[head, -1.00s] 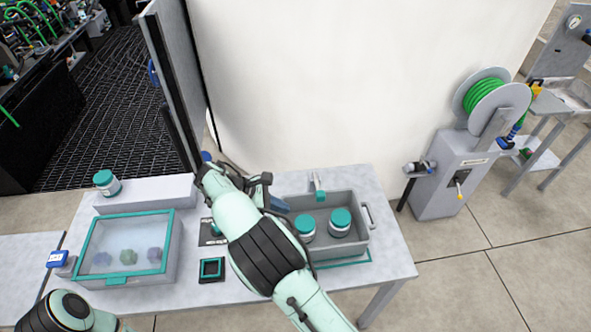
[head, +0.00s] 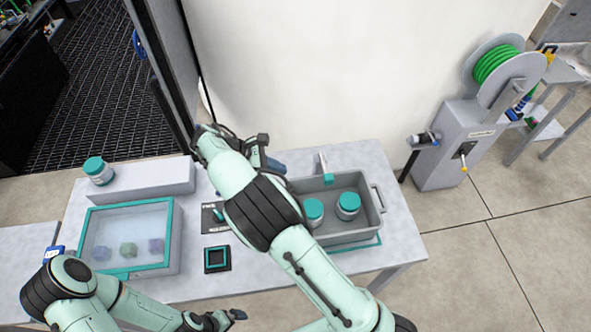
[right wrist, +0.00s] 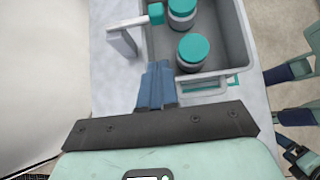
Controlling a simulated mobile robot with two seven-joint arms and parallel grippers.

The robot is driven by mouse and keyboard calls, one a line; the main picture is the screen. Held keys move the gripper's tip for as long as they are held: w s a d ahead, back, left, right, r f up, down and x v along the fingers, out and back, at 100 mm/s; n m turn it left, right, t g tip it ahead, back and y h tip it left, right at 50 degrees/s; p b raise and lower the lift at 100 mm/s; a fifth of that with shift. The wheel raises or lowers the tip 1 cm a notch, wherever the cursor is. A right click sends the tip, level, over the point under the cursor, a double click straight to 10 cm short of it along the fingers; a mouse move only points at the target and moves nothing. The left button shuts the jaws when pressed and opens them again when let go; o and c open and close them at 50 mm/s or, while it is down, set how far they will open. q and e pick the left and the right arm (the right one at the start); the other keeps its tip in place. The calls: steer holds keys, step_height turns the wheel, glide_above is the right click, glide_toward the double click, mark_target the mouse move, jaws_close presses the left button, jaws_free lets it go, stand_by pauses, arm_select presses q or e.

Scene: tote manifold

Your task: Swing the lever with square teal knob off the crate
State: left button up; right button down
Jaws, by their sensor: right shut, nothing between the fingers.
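The lever (head: 322,163) is a grey arm on a post at the crate's back edge. Its square teal knob (head: 328,179) reaches over the crate's back rim; it also shows in the right wrist view (right wrist: 156,13). The grey crate (head: 350,236) holds two white jars with teal lids (head: 313,209) (head: 347,201). My right gripper (head: 275,166) is behind the crate's left end, apart from the lever. Its blue fingers (right wrist: 157,88) are shut and empty. My left gripper (head: 222,319) is low in the head view; its fingers are unclear.
A teal-framed clear-lidded box (head: 130,262) and a grey block with a jar on it (head: 148,178) stand on the left. A small teal knob on a dark plate (head: 217,214) is partly behind my right arm. A white wall stands behind the table.

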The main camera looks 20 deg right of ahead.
mark_target(324, 179)
arm_select(q)
steer(key=shift+s+f+b, duration=0.7)
steer(key=shift+s+f, duration=0.35)
arm_select(e)
steer(key=x, duration=0.4)
steer(key=d+r+x, duration=0.1)
steer(key=x, duration=0.3)
steer(key=r+x, duration=0.1)
steer(key=x, duration=0.3)
steer(key=shift+s+d, duration=0.25)
steer(key=shift+d, duration=0.15)
arm_select(q)
steer(key=shift+s+f, duration=0.15)
